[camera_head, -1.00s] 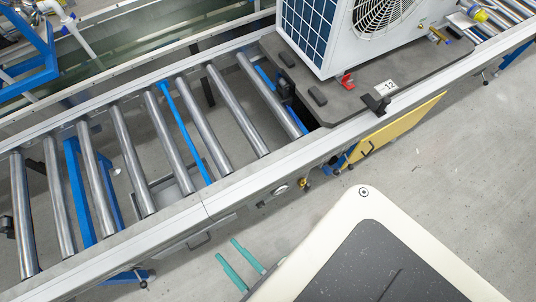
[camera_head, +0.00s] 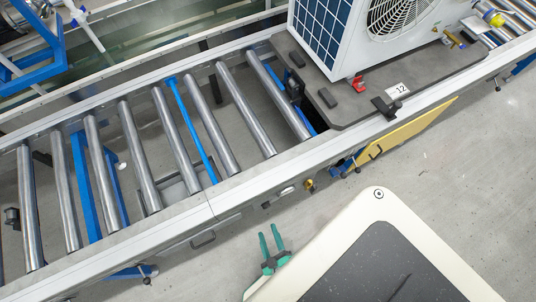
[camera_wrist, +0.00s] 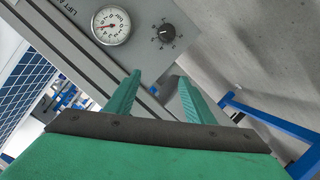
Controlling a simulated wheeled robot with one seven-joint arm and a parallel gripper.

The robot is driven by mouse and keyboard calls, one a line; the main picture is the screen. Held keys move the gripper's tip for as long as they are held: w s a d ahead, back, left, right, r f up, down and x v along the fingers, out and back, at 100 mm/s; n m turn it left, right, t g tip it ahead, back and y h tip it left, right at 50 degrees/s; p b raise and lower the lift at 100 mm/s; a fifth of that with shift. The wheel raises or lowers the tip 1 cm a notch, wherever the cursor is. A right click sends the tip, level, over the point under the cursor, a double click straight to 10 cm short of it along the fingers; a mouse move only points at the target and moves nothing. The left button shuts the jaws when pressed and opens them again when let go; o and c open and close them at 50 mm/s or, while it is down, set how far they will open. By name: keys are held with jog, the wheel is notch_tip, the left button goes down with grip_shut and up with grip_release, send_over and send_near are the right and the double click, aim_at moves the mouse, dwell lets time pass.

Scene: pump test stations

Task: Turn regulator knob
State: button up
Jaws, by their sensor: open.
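In the wrist view, a black round knob (camera_wrist: 166,33) with a printed scale around it sits on a grey panel, to the right of a round white gauge (camera_wrist: 111,25) with a red needle. My gripper (camera_wrist: 159,78) has two green fingers spread apart with nothing between them. Its fingertips appear below the knob in that view, apart from it. In the head view, my gripper (camera_head: 268,231) is beside the near side of the conveyor, above the floor. The knob is not clear in the head view.
A roller conveyor (camera_head: 200,130) crosses the head view. A white fan unit (camera_head: 345,40) stands on a dark pallet (camera_head: 352,104) there. A yellow panel (camera_head: 405,132) hangs at the conveyor's near side. Grey floor (camera_head: 470,190) is clear at the right.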

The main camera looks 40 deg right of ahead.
jog(key=h, duration=0.1)
send_near(267, 207)
jog(key=s+a+r, duration=0.1)
jog(key=s+a, duration=0.1)
jog(key=shift+g, duration=0.4)
jog(key=x, duration=1.1)
jog(key=shift+d+f, duration=0.2)
jog(key=shift+d, duration=0.05)
jog(key=c, duration=1.1)
jog(key=shift+o, duration=0.2)
jog(key=shift+a+n+h, duration=0.1)
jog(key=shift+n+h, duration=0.4)
jog(key=shift+n, duration=0.2)
jog(key=o, duration=1.1)
jog(key=shift+c, duration=0.2)
